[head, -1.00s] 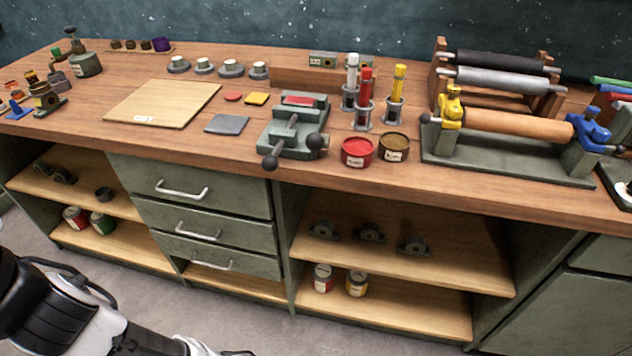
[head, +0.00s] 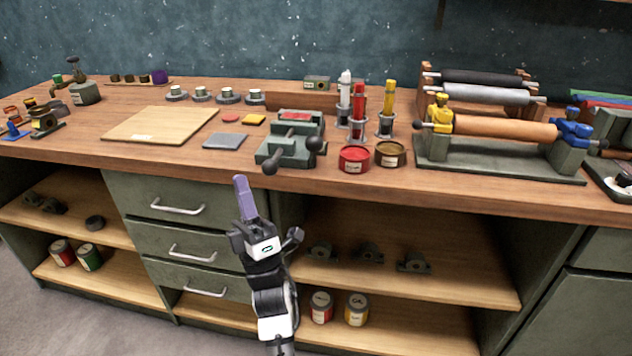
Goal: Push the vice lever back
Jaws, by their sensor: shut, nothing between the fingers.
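The grey-green vice (head: 275,150) sits near the front edge of the wooden bench, with a small red piece on its top. Its dark lever has a round ball knob (head: 269,167) that sticks out at the front edge. A second dark ball knob (head: 316,145) shows at the vice's right side. My gripper (head: 239,183) has purple fingers, shut together and pointing up. It appears in front of the drawers, lower and left of the lever knob, and apart from the vice. Nothing shows between the fingers.
A red tin (head: 354,159) and a brown tin (head: 390,154) stand right of the vice, with upright coloured tubes behind. A grey plate (head: 224,141) and a wooden board (head: 155,125) lie to the left. A roller press (head: 500,150) fills the right.

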